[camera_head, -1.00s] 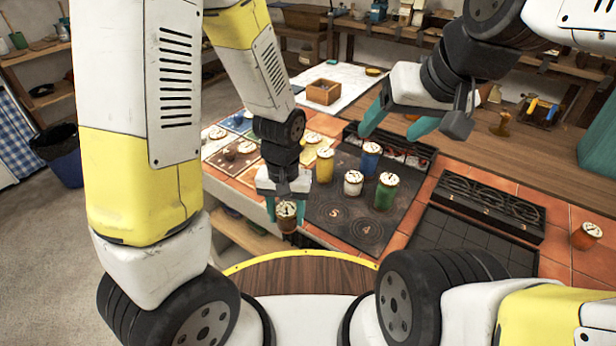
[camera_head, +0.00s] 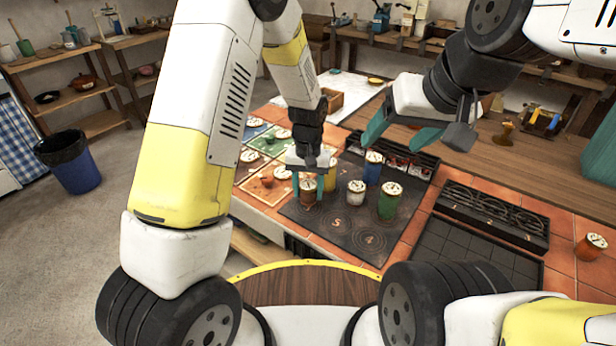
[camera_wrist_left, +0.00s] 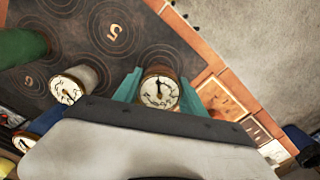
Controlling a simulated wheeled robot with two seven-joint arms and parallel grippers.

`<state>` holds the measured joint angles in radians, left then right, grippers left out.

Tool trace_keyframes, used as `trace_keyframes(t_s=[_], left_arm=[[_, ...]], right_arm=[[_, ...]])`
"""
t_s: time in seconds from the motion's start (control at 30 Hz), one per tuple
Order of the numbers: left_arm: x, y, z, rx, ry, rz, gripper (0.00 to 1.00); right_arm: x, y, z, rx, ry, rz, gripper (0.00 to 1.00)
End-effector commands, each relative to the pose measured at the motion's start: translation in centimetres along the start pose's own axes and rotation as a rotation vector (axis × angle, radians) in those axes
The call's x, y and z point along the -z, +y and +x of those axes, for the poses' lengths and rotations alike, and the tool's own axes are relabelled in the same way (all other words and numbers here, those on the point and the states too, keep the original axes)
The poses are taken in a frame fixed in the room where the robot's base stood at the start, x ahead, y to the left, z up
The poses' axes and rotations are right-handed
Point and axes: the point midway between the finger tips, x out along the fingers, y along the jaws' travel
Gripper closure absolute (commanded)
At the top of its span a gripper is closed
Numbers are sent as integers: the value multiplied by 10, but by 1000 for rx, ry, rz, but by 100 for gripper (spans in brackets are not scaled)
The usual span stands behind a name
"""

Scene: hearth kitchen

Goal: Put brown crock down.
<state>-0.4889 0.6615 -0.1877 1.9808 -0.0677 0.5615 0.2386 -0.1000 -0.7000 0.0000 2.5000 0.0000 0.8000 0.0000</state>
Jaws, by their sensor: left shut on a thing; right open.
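The brown crock (camera_head: 308,195), with a pale marked lid, is upright between the teal fingers of my left gripper (camera_head: 308,188). In the left wrist view, the crock's round lid (camera_wrist_left: 159,90) sits between the two fingers of the gripper (camera_wrist_left: 158,88). The crock is over the left edge area of the dark hob plate (camera_head: 337,236); I cannot tell whether its base touches it. My right gripper (camera_head: 402,133) is open and empty, held above the counter behind the hob.
White (camera_head: 356,194), green (camera_head: 389,203) and blue (camera_head: 373,172) crocks stand on the hob to the right of the held crock. A yellow crock (camera_head: 328,176) is partly hidden just behind my left gripper. An orange-brown crock (camera_head: 588,248) stands far right. The hob's front is clear.

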Motion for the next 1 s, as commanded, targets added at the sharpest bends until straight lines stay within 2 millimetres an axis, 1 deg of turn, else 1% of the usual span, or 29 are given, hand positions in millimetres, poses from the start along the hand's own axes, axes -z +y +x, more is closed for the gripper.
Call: trace_keyframes(t_s=[0.03, 0.13, 0.5, 0.53, 0.6, 0.63, 0.9, 1.0], left_arm=[[-1, 0, 10, 2, -4, 0, 100], [-1, 0, 21, 1, -2, 0, 100], [0, 0, 26, 0, 0, 0, 100], [0, 0, 25, 0, 0, 0, 46], [0, 0, 25, 0, 0, 0, 32], [0, 0, 25, 0, 0, 0, 30], [0, 0, 25, 0, 0, 0, 30], [0, 0, 20, 0, 1, 0, 30]], right_arm=[[0, 0, 0, 0, 0, 0, 30], [0, 0, 0, 0, 0, 0, 30], [0, 0, 0, 0, 0, 0, 30], [0, 0, 0, 0, 0, 0, 30], [0, 0, 0, 0, 0, 0, 30], [0, 0, 0, 0, 0, 0, 30], [0, 0, 0, 0, 0, 0, 30], [0, 0, 0, 0, 0, 0, 30]])
